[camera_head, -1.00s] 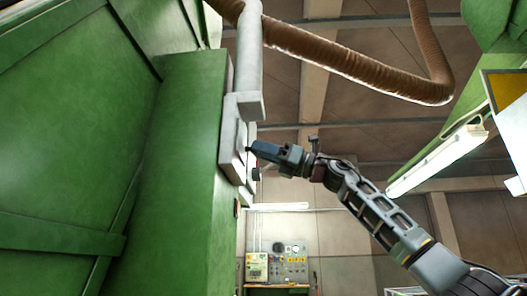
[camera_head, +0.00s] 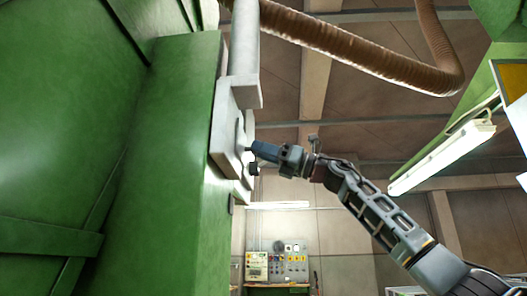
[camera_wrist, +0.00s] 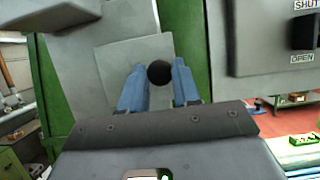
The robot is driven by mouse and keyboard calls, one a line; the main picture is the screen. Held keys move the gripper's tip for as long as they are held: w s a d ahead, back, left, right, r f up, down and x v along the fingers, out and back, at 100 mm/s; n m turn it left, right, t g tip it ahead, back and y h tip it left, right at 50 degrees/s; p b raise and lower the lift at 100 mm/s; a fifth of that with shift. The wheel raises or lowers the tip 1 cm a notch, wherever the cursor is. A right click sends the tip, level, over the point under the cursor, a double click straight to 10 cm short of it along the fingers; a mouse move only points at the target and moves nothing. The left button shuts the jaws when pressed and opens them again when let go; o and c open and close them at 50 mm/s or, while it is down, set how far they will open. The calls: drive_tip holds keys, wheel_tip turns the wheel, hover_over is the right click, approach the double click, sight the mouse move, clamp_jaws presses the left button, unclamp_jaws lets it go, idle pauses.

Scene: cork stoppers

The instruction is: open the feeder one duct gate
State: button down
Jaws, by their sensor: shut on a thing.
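A pale grey duct gate housing (camera_head: 224,125) sits on the side of a green machine, under a grey vertical duct pipe (camera_head: 245,45). My gripper (camera_head: 253,149) reaches it from the right. In the wrist view my gripper's blue fingers (camera_wrist: 159,82) are shut on a round black knob (camera_wrist: 159,71), with a flat grey plate (camera_wrist: 118,60) behind it. At the right of that view, a grey panel (camera_wrist: 262,45) carries a black piece (camera_wrist: 303,30) between the words SHUT and OPEN. Another dark knob (camera_head: 253,169) shows just below my fingers in the head view. No feeder number is readable.
The green machine wall (camera_head: 178,150) fills the left. A brown ribbed hose (camera_head: 350,62) hangs above my arm. A lamp (camera_head: 440,155) hangs at the right. A control board (camera_head: 277,265) stands in the far background. Open air lies between hose and arm.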

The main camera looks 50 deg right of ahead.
drive_tip(key=shift+d+r, duration=0.15)
drive_tip(key=shift+d, duration=0.05)
drive_tip(key=c, duration=0.8)
unclamp_jaws()
drive_tip(key=shift+w, duration=0.15)
drive_tip(key=shift+c, duration=0.2)
drive_tip(key=b+v, duration=0.2)
drive_tip(key=v, duration=0.6)
